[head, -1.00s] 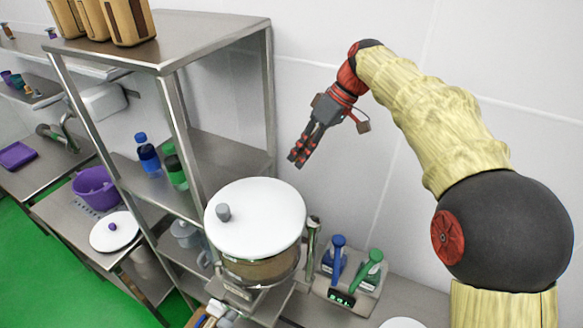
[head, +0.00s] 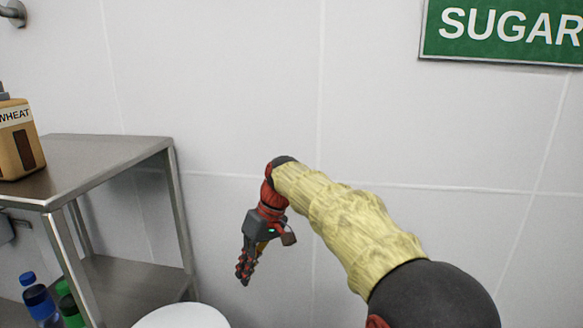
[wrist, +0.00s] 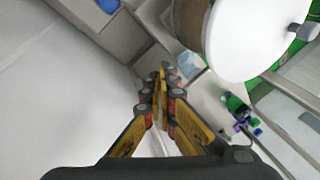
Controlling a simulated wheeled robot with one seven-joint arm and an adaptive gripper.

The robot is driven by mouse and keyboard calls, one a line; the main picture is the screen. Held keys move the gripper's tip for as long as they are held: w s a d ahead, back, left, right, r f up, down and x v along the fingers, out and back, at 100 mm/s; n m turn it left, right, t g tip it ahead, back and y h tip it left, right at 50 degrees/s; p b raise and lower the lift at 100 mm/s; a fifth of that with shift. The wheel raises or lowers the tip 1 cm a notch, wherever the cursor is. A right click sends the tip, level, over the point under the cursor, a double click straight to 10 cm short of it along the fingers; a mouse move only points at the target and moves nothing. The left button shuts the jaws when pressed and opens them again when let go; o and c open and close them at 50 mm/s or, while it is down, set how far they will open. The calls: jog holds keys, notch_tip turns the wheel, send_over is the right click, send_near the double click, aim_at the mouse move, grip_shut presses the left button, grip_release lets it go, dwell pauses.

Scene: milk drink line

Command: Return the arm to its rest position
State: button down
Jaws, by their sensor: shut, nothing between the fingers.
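My gripper (head: 243,274) hangs pointing down in front of the white wall in the head view, right of the steel shelf. Its fingers are together with nothing between them. The wrist view shows the closed fingers (wrist: 162,80) from behind. My arm is bent, with the forearm sloping up and left to the wrist. Below the gripper, the white lid (head: 182,317) of a large pot shows at the bottom edge of the head view. The gripper appears clear of it.
A steel shelf (head: 110,172) stands at the left with a container labelled WHEAT (head: 18,140) on top. A blue bottle (head: 38,300) and a green bottle (head: 68,303) stand lower. A green SUGAR sign (head: 505,30) hangs on the wall. Wall space around the gripper is clear.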

jog(key=s+d+f+m+t+h+b, duration=0.4)
jog(key=s+d+f+m+t+b, duration=0.2)
jog(key=s+d+f+b, duration=1.9)
jog(key=s+d+f+m, duration=0.2)
jog(key=s+d+f, duration=0.1)
jog(key=d, duration=0.3)
jog(key=shift+s+f+m+t, duration=0.25)
jog(key=shift+s+m+t, duration=0.15)
jog(key=shift+s, duration=0.45)
